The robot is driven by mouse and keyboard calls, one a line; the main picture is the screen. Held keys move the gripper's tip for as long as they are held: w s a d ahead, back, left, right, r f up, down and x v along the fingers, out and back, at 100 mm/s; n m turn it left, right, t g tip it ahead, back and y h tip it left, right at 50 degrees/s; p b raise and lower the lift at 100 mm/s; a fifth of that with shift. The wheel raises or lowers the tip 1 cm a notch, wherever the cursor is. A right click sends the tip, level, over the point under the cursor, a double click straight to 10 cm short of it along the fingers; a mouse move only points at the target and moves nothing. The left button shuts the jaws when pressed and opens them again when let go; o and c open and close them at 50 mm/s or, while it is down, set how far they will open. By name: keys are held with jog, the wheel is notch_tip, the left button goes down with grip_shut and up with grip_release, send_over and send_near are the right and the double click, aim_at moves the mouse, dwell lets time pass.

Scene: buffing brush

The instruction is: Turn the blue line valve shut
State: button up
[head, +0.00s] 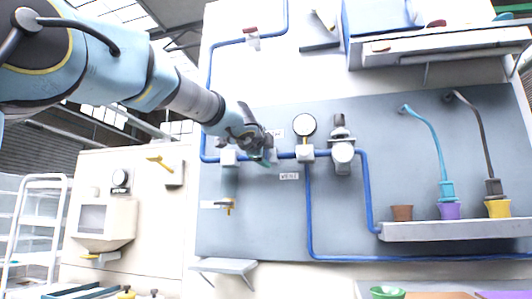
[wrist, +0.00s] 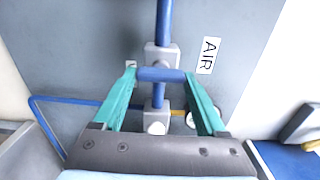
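The blue line valve's blue handle (wrist: 162,75) shows in the wrist view, lying crosswise to the blue pipe (wrist: 164,22) beside a grey-white block (wrist: 161,55). A white label reading AIR (wrist: 208,55) is on the panel to its right. My gripper (wrist: 161,73) has its two teal fingers apart, one at each end of the handle. I cannot tell whether they touch it. In the head view my gripper (head: 262,157) is at the blue pipe run, left of the round gauge (head: 304,125), and hides the valve.
A VENT label (head: 289,176) sits below the pipe. A yellow-handled valve (head: 229,208) is lower left and a red-handled one (head: 250,32) above. A grey regulator (head: 342,145) stands right of the gauge. A shelf (head: 450,230) with colored pots juts out at right.

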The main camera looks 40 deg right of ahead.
jog(key=o, duration=0.4)
jog(key=shift+c, duration=0.2)
jog(key=b+v, duration=0.1)
jog(key=v, duration=0.9)
jog(key=shift+s+a+b, duration=0.15)
jog(key=shift+a+b, duration=0.15)
jog(key=shift+a, duration=0.05)
jog(key=shift+f, duration=0.1)
